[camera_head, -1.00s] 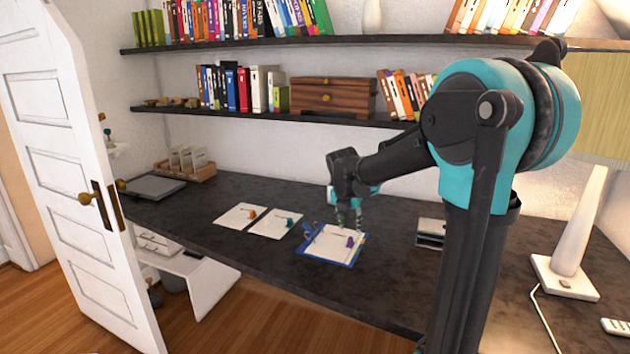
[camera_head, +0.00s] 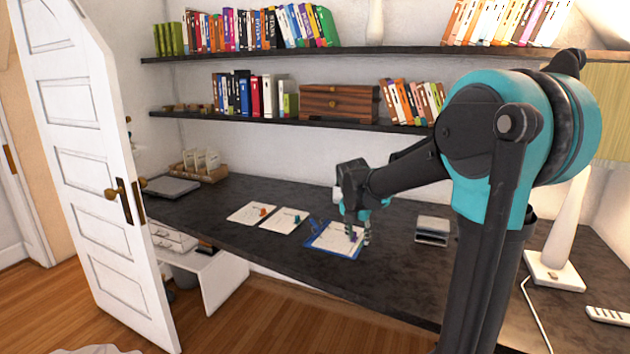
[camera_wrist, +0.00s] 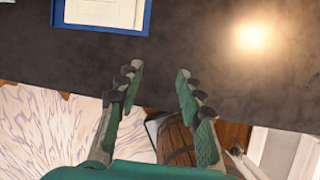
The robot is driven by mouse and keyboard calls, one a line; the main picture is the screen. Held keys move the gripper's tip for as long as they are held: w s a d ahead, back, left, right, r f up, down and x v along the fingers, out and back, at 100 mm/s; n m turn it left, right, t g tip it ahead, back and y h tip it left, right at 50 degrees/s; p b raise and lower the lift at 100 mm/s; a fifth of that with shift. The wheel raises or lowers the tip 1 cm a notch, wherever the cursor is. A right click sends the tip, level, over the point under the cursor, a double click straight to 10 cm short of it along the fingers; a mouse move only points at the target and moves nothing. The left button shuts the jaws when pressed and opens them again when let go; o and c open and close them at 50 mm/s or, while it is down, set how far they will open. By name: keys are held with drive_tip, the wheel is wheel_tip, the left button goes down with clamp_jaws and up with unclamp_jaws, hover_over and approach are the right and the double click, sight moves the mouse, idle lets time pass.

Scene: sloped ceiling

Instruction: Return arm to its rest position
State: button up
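My gripper (camera_head: 357,232) hangs at the end of my arm over the dark desk, in front of the blue clipboard in the head view. In the wrist view, my gripper (camera_wrist: 159,82) shows its two green fingers apart with nothing between them. My arm is bent at the elbow and reaches left across the right side of the head view.
A blue clipboard (camera_head: 322,248) with white paper lies on the desk (camera_head: 215,225); its edge shows in the wrist view (camera_wrist: 146,20). Two white sheets (camera_head: 252,213) lie to its left. Shelves (camera_head: 290,119) run above. A white door (camera_head: 90,175) stands left, a white lamp (camera_head: 558,240) right.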

drive_tip(key=s+d+f+m, duration=0.2)
drive_tip(key=s+f+m, duration=0.2)
drive_tip(key=s+m, duration=0.4)
drive_tip(key=s+d+f+m+y, duration=0.1)
drive_tip(key=s+f+m, duration=0.3)
drive_tip(key=s+m, duration=0.5)
drive_tip(key=s+d+f+m, duration=0.2)
drive_tip(key=s+f+m, duration=0.3)
drive_tip(key=s+m, duration=0.4)
drive_tip(key=shift+d+m+y, duration=0.35)
drive_tip(key=shift+m+y, duration=0.05)
drive_tip(key=shift+m, duration=1.5)
